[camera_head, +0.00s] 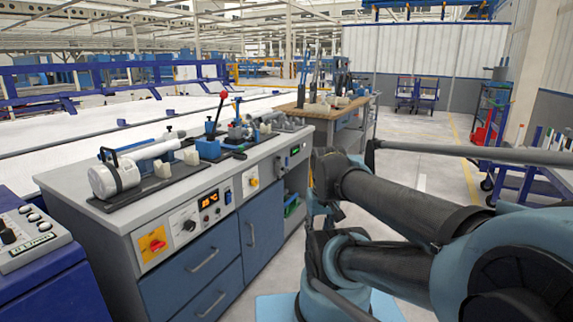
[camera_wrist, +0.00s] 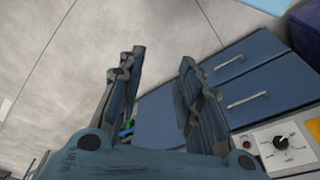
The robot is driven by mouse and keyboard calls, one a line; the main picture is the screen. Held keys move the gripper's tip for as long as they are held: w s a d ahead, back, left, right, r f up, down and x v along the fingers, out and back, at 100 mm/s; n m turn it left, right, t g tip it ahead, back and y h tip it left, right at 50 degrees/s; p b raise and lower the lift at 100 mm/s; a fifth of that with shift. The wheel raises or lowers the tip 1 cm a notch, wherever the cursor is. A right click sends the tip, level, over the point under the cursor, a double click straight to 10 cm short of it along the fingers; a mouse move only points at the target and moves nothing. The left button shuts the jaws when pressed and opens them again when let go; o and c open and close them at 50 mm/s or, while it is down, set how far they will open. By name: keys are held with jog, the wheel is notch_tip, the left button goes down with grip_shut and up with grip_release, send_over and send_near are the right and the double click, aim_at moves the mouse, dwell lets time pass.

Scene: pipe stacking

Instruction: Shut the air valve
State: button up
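No part in view is clearly marked as the air valve. In the head view, the grey workbench (camera_head: 262,152) carries a red-knobbed lever (camera_head: 222,96) and a white cylindrical device (camera_head: 115,176). Its front panel has a red-and-yellow rotary switch (camera_head: 154,245), a black dial (camera_head: 189,225) and a yellow button (camera_head: 253,182). The black dial also shows in the wrist view (camera_wrist: 282,142), at the lower right. My gripper (camera_wrist: 162,57) is open and empty, with its fingers apart in front of the floor and the blue cabinet. In the head view my arm hides the gripper's fingertips.
Blue drawers (camera_head: 196,290) with metal handles form the workbench front. A blue console (camera_head: 35,243) with buttons stands at the left. A second wooden-topped bench (camera_head: 330,110) is behind. Grey floor (camera_head: 425,182) is open to the right; a blue cart (camera_head: 490,125) stands farther right.

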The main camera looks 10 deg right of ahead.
aim_at(287, 166)
jog(key=w+a+r+n+t+y, duration=0.1)
jog(key=w+a+r+n+y, duration=0.2)
jog(key=w, duration=0.9)
jog(key=w+r+n+y, duration=0.15)
jog(key=w+r, duration=0.25)
jog(key=w, duration=0.9)
jog(key=w+a+r+n+t+y, duration=0.15)
jog(key=w+r+y, duration=0.25)
jog(key=w, duration=0.8)
jog(key=w+d+f+n+t+y, duration=0.1)
jog(key=w+d+f+y, duration=0.2)
jog(key=w, duration=0.6)
jog(key=w+d+f+n+t+y, duration=0.1)
jog(key=w+d+f+t, duration=0.15)
jog(key=w+d, duration=0.4)
jog(key=w+d+f+n+t+y, duration=0.2)
jog(key=w+d+f+n, duration=0.1)
jog(key=w+d+f, duration=0.6)
jog(key=x, duration=1.8)
jog(key=shift+f, duration=0.4)
